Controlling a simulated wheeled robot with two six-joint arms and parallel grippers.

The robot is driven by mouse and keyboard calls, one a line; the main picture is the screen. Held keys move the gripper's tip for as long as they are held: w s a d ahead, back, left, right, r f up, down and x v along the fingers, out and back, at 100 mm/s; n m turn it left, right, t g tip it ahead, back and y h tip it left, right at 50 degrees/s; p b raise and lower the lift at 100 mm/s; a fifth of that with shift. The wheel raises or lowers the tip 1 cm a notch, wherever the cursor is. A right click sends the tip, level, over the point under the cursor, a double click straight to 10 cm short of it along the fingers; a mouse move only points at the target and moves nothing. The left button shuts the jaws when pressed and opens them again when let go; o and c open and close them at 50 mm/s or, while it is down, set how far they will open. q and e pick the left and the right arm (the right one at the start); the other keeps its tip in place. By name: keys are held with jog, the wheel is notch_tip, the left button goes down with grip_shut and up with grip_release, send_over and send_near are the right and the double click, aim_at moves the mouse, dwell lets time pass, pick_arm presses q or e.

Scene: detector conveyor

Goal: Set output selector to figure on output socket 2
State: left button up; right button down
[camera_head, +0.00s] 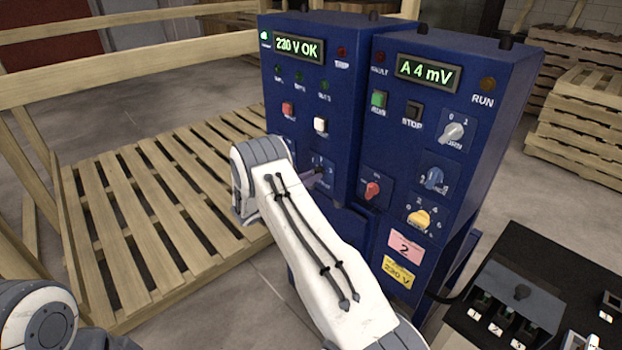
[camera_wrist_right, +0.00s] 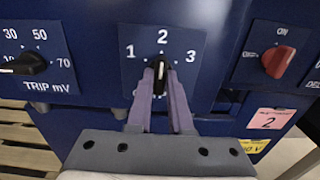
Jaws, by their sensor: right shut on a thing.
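The output selector is a black knob (camera_wrist_right: 161,78) on a blue plate marked 1, 2 and 3 in the right wrist view. Its light pointer line stands upright, toward the 2. My right gripper (camera_wrist_right: 162,70) is shut on this knob, with one finger on each side. In the head view the right gripper (camera_head: 318,172) reaches the left blue cabinet (camera_head: 345,130), and my wrist partly covers the knob's plate. My left gripper is out of view.
A red knob (camera_wrist_right: 278,62) is right of the selector, and a TRIP mV knob (camera_wrist_right: 30,64) is left. A pink label (camera_head: 405,246) reads 2; a yellow one (camera_head: 399,274) reads 230 V. Displays show 230 V OK (camera_head: 299,47) and A 4 mV (camera_head: 428,72).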

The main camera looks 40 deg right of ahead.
dwell(0.4)
jog(key=c, duration=0.8)
grip_release()
jog(key=a+b, duration=0.1)
jog(key=a, duration=0.2)
jog(key=a+b, duration=0.1)
jog(key=a, duration=0.6)
jog(key=shift+s+a+b, duration=0.25)
jog(key=shift+s+b, duration=0.15)
